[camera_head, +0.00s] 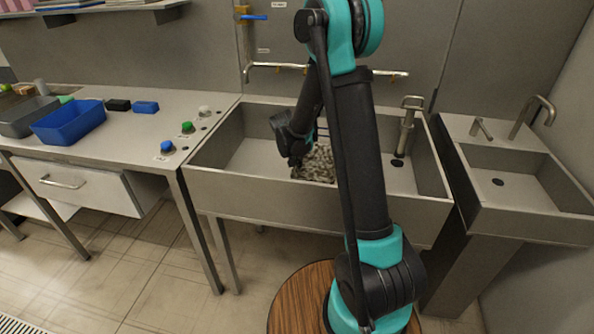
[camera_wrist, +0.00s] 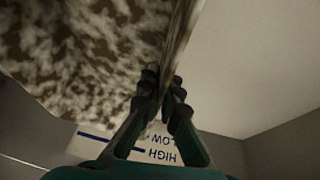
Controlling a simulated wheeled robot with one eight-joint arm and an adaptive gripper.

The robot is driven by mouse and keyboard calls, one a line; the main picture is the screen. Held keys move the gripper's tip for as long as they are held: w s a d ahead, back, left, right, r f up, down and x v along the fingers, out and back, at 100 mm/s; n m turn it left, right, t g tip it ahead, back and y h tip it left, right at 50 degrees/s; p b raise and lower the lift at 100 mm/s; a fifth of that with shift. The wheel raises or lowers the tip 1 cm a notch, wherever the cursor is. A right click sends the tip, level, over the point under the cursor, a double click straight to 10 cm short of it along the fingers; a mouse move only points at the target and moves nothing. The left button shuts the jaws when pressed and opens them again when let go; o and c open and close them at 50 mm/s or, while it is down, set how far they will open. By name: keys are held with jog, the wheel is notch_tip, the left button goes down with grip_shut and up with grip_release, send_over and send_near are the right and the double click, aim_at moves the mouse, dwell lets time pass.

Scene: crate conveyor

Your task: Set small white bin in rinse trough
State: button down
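A mottled brown-and-cream bin (camera_head: 316,165) is inside the large steel trough (camera_head: 270,190); I see no plain white bin. In the wrist view the bin's mottled wall (camera_wrist: 70,60) fills the upper left. My gripper (camera_head: 296,160) is at the bin's left side, partly hidden behind its own wrist. In the wrist view the fingers (camera_wrist: 166,85) are closed with the bin's thin wall between them. My arm hides part of the bin's right side. I cannot tell whether the bin touches the trough floor.
A blue bin (camera_head: 70,122) and a grey bin (camera_head: 28,117) stand on the left counter, with coloured buttons (camera_head: 187,127) near its right end. A tap (camera_head: 406,130) stands at the trough's right. A smaller basin (camera_head: 530,185) is farther right. A HIGH/LOW label (camera_wrist: 150,145) shows below the fingers.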

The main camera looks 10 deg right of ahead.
jog(key=shift+f, duration=1.35)
jog(key=c, duration=1.7)
grip_release()
jog(key=shift+f, duration=0.1)
jog(key=v, duration=1.2)
